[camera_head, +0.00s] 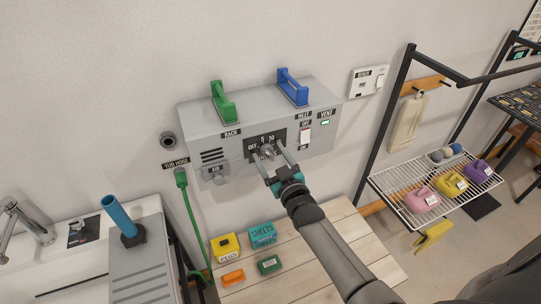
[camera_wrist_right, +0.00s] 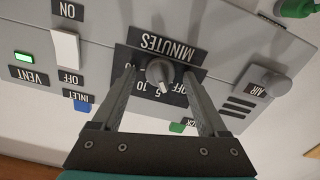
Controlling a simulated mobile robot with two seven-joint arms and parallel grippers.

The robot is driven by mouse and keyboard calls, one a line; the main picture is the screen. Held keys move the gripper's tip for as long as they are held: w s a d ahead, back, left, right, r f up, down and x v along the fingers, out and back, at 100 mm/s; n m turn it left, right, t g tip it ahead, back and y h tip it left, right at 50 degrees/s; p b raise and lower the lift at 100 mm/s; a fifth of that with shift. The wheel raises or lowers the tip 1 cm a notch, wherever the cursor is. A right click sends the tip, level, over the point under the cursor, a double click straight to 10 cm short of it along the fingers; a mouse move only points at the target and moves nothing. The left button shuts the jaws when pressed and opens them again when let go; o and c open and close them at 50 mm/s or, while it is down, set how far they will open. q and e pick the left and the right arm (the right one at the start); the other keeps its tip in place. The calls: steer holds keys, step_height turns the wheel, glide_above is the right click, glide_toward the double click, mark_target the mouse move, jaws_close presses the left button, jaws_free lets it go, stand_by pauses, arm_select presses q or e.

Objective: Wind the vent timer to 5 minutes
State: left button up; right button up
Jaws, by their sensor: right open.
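The vent timer is a grey round knob (camera_wrist_right: 159,72) on a black plate marked MINUTES, with OFF, 5 and 10 around it. The plate (camera_head: 254,150) shows on the front of a grey wall box (camera_head: 240,115) in the head view. The knob's pale mark faces the OFF and number side; its exact setting is too small to tell. My right gripper (camera_head: 268,152) is open, with its fingers on either side of the knob and gaps showing in the wrist view (camera_wrist_right: 160,78). My left gripper is out of view.
A white inlet switch (camera_wrist_right: 65,48) and lit green vent lamp (camera_wrist_right: 23,57) sit beside the plate. A round air knob (camera_head: 214,175) is at the box's lower left. Green (camera_head: 222,102) and blue (camera_head: 292,88) handles stand on top. A wooden table (camera_head: 330,245) lies below.

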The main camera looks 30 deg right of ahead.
jaws_close()
stand_by(0.5)
stand_by(1.1)
jaws_free()
steer(key=s, duration=1.5)
steer(key=shift+s+a, duration=0.15)
steer(key=shift+a, duration=0.3)
